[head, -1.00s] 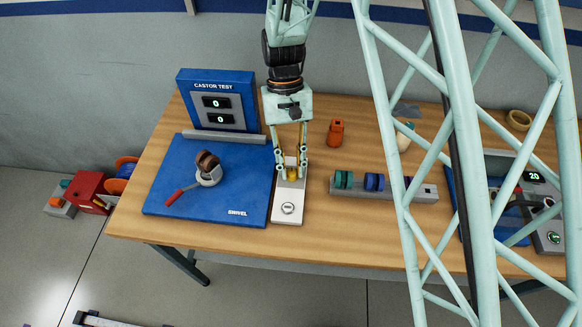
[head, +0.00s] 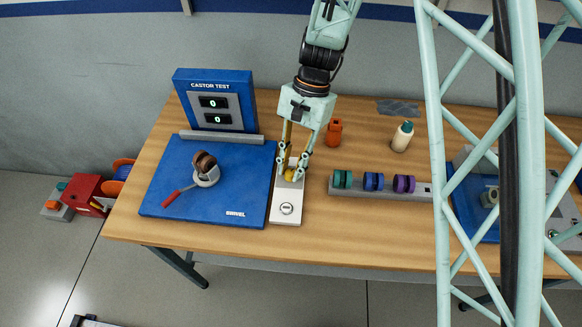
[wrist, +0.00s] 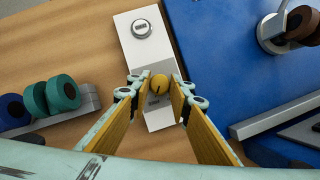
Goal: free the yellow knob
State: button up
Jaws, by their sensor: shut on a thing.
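The yellow knob (head: 290,176) stands on the far part of a narrow white panel (head: 286,221) beside the blue test board. It also shows in the wrist view (wrist: 159,83) between the fingertips. My gripper (head: 291,174) reaches down from above and is shut on the knob, one finger on each side. In the wrist view my gripper (wrist: 157,84) has its finger pads close against the knob's sides. A dark slot-like mark shows on the knob's near side. A round dial (head: 287,208) sits at the panel's near end.
The blue board (head: 215,207) holds a brown castor (head: 204,162) with a red lever. The castor test display (head: 213,100) behind reads 0 and 0. Right of the panel, a grey rack (head: 415,194) carries green, blue and purple wheels. An orange object (head: 334,132) and a bottle (head: 402,136) stand behind.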

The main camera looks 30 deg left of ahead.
dwell(0.4)
jog(key=o, duration=0.8)
jog(key=shift+o, duration=0.2)
jog(key=shift+r, duration=0.1)
jog(key=v, duration=1.1)
jog(key=shift+w+r, duration=0.25)
jog(key=shift+r, duration=0.1)
